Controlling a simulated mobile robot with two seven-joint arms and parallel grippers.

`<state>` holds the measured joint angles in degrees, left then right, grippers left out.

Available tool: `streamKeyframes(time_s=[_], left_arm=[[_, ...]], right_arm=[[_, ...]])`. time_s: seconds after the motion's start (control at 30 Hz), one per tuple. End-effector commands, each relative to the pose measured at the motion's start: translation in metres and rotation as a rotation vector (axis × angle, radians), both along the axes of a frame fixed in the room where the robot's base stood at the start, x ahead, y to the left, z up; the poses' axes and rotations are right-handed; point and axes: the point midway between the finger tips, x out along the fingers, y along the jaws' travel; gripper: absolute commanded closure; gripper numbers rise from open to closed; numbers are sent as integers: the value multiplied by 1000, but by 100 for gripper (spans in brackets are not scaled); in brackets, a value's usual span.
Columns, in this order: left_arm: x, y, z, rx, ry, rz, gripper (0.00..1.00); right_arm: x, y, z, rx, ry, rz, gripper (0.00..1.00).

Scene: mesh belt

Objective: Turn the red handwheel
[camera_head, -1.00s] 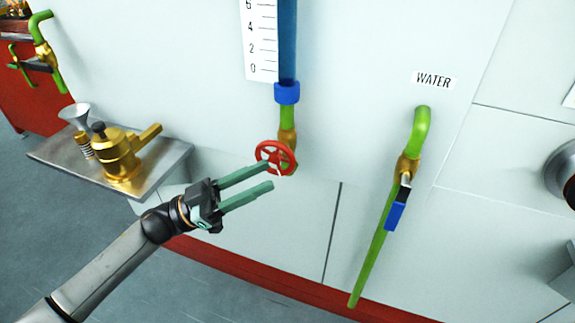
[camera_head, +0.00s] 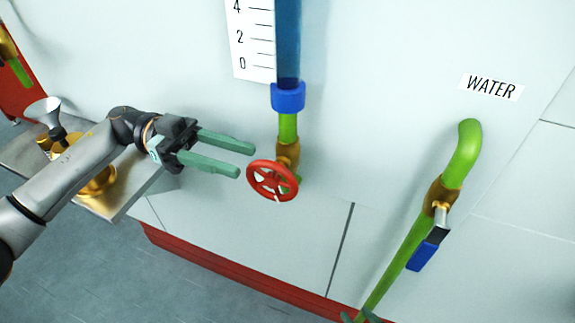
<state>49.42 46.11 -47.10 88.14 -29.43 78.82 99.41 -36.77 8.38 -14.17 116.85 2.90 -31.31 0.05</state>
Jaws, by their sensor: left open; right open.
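The red handwheel (camera_head: 262,190) sits on a brass valve (camera_head: 288,152) at the lower end of the green and blue vertical pipe. My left gripper (camera_head: 246,161) comes in from the left with its two green fingers apart and nothing between them. Its fingertips are just left of and above the wheel in the picture, near its rim. I cannot tell their exact distance in depth.
A green pipe (camera_head: 461,155) with a blue-handled valve (camera_head: 425,250) runs down at right under a WATER label (camera_head: 491,87). A metal shelf (camera_head: 127,195) with brass fittings stands at left, partly behind my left arm. The wall around the handwheel is clear.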

Motion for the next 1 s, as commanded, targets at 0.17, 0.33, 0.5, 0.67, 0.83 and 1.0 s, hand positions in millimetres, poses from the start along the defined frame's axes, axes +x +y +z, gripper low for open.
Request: streamKeyframes(time_s=[0.17, 0.33, 0.5, 0.67, 0.83, 1.0], left_arm=[[-13, -38, 0, -3, 0, -5, 54], [-22, -66, 0, -3, 0, -2, 54], [-27, -82, 0, -1, -1, -1, 54], [-28, -87, 0, -2, 1, 1, 54], [-28, -88, 0, -2, 1, 1, 54], [-28, -87, 0, -2, 0, 1, 68]], right_arm=[[-4, 0, -2, 0, 9, 0, 50], [-3, 0, -2, -1, 8, -1, 50], [-2, 0, -1, -1, 6, 0, 50], [-1, 0, -1, 0, 4, 0, 50], [-1, 0, -1, -1, 2, 0, 50], [0, 0, 0, -1, 2, 0, 50]])
